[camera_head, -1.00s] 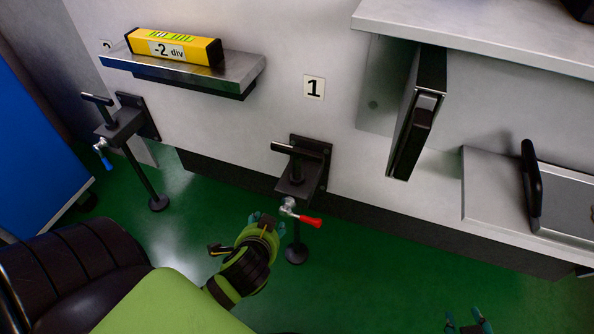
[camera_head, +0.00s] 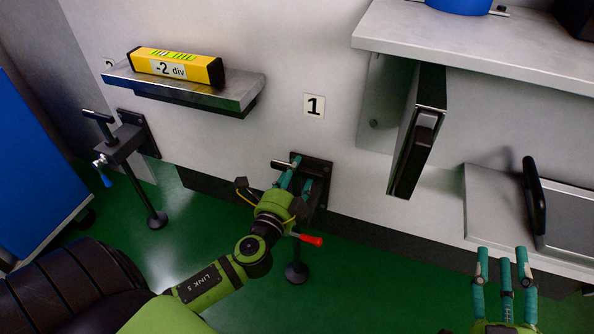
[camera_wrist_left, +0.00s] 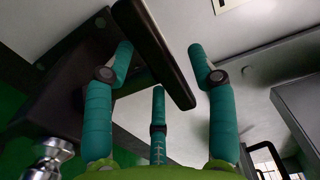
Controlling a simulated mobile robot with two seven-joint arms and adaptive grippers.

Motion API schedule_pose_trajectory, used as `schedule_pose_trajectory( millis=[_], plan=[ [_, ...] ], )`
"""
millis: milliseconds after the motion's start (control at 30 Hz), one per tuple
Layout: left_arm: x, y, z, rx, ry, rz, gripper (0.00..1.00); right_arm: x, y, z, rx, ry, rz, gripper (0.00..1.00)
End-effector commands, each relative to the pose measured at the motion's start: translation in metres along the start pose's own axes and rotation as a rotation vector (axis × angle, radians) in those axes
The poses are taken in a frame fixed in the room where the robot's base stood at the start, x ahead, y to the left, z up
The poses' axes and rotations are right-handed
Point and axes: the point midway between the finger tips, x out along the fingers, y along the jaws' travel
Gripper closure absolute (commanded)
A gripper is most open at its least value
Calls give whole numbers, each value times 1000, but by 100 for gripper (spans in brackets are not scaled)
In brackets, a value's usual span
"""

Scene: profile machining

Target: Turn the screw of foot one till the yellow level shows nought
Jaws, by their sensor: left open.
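The yellow level (camera_head: 172,66) lies on a metal shelf and reads -2 div. Foot one, under the label 1 (camera_head: 314,106), has a dark screw with a T-handle (camera_head: 284,165), a red-handled lever (camera_head: 309,240) and a round foot pad (camera_head: 296,272). My left gripper (camera_head: 297,180) is open at this T-handle and partly hides it. In the left wrist view the handle bar (camera_wrist_left: 158,50) passes between my spread teal fingers; I cannot tell whether they touch it. My right gripper (camera_head: 504,262) is at the lower right, fingers apart and empty.
A second foot with a T-handle (camera_head: 98,116) and blue lever (camera_head: 106,180) stands at the left. The metal shelf (camera_head: 235,95) juts out above. A dark-edged panel (camera_head: 419,130) and a grey box with a black handle (camera_head: 536,200) are at the right. Green floor lies below.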

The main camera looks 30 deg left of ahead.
Motion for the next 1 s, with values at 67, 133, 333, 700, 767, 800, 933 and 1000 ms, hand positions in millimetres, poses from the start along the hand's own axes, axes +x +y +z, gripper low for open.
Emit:
schedule_pose_trajectory(
  millis=[67, 133, 333, 700, 767, 800, 933, 1000],
  plan=[
    [8, 0, 0, 2, 0, -2, 43, 0, 0, -2, 0, 9, -1, 60],
    [12, 0, 0, 1, -1, 0, 43, 0, -1, -2, 0, 13, -1, 60],
    [14, 0, 0, -1, -2, 1, 43, 0, -1, -3, 0, 16, -2, 60],
    [14, 0, 0, -1, -2, 1, 100, 0, -1, -3, 1, 16, -2, 60],
    [14, 0, 0, -1, -1, 1, 100, 0, -1, -3, 1, 16, -2, 60],
    [14, 0, 1, -1, 0, 1, 100, 0, -1, -3, 1, 17, -2, 60],
    [13, 1, 1, 0, 17, 1, 100, 0, -1, -4, 0, 26, -3, 60],
    [13, 1, 1, 1, 38, 1, 100, 0, -2, -8, -1, 49, -4, 60]
  ],
)
